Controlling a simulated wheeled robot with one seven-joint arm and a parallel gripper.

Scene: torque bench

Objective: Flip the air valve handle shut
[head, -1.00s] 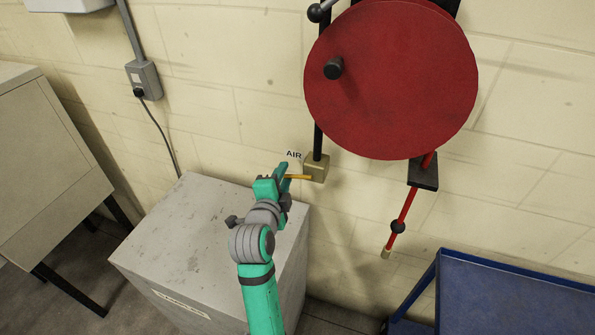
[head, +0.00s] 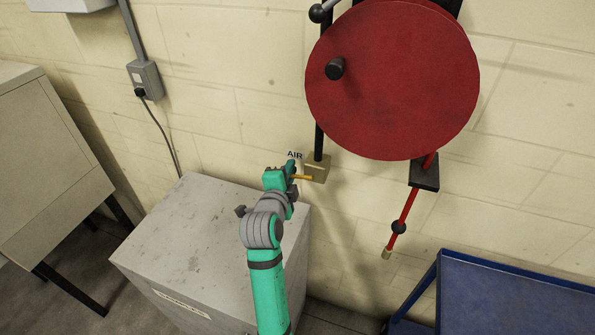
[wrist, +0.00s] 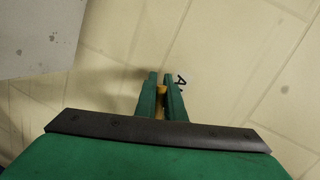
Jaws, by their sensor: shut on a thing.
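The air valve is a brass block (head: 317,168) on the wall, at the foot of a black pipe and beside the AIR label (head: 294,155). Its yellow handle (head: 303,178) sticks out sideways to the left, toward my gripper (head: 293,172). In the wrist view the green fingers (wrist: 160,82) are shut on the yellow handle (wrist: 161,90), of which only a small part shows between them. The valve block is hidden in the wrist view.
A red hose reel (head: 400,85) hangs above and right of the valve, with a red hose end (head: 401,222) below it. A grey cabinet (head: 190,225) stands below my arm. A blue cart (head: 510,290) is at lower right.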

